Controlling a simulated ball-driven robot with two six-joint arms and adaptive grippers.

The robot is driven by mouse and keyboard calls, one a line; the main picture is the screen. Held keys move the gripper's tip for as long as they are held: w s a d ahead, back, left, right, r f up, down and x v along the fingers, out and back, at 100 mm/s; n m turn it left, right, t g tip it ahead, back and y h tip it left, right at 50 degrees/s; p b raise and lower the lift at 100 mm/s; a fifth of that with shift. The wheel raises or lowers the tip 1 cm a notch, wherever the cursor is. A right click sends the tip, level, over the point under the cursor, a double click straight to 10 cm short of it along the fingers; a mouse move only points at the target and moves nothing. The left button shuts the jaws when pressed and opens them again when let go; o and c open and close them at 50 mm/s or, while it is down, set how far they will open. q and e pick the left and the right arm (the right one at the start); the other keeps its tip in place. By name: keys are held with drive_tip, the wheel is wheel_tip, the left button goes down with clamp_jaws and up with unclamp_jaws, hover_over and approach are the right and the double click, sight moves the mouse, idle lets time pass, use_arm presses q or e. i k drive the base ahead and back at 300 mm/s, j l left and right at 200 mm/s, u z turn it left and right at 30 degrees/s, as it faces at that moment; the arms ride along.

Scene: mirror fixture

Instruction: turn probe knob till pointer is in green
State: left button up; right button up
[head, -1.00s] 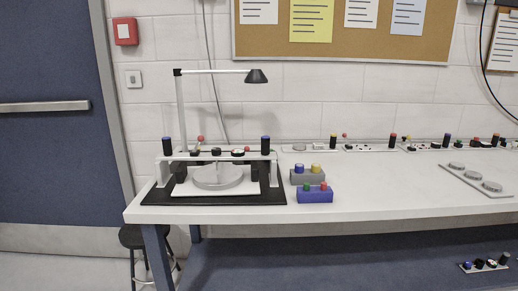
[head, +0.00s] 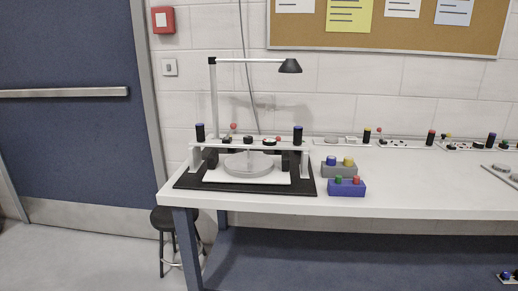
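A mirror fixture (head: 196,163) stands on a black mat at the left end of the white table. It has a round grey disc (head: 249,164) on a white plate and a raised crossbar carrying knobs. I cannot tell which is the probe knob. No pointer or green zone can be made out at this size. Neither gripper is in view.
A grey box with blue and yellow knobs (head: 339,170) and a blue box with green and red knobs (head: 347,188) stand right of the fixture. A desk lamp (head: 290,66) arches above it. A stool (head: 168,235) stands below the table's left end.

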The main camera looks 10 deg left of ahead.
sight(247, 140)
drive_tip(key=i+j, duration=0.5)
drive_tip(key=j, duration=0.25)
drive_tip(key=i+j, duration=0.2)
drive_tip(key=j, duration=0.15)
